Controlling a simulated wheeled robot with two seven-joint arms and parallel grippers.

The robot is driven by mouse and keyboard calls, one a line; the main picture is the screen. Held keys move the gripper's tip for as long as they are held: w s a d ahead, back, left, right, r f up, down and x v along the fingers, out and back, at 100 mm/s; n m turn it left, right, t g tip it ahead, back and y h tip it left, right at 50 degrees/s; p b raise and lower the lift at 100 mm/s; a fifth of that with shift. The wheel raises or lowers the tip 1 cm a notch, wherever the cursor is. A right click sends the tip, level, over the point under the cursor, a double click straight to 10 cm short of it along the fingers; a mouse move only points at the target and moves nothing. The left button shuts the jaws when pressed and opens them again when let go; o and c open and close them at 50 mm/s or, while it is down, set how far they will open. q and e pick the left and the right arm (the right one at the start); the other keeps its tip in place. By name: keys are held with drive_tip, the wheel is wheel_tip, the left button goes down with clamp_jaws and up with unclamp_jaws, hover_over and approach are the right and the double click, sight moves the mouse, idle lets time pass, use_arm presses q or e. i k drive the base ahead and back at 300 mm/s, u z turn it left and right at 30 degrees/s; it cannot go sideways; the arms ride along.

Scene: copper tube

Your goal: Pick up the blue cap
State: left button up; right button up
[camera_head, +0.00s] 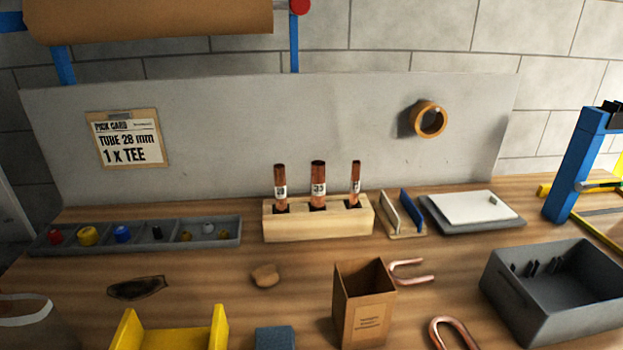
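The blue cap (122,233) sits in a compartment of the long grey divided tray (200,237) at the back left of the bench. A yellow cap (88,236) and a red cap (56,237) lie to its left in the same tray. A small black piece (157,232) is in the compartment to its right. Neither of my grippers shows in this view.
A wooden block (318,228) holds three labelled copper tubes right of the tray. A cardboard box (361,305), a yellow bracket (170,338) and a blue block (275,338) stand in front. A grey bin (541,315) is at right.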

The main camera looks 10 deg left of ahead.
sight(122, 234)
drive_tip(key=k, duration=0.5)
drive_tip(key=z, duration=1.7)
drive_tip(key=k, duration=1.4)
drive_tip(key=u, duration=2.2)
drive_tip(key=i, duration=1)
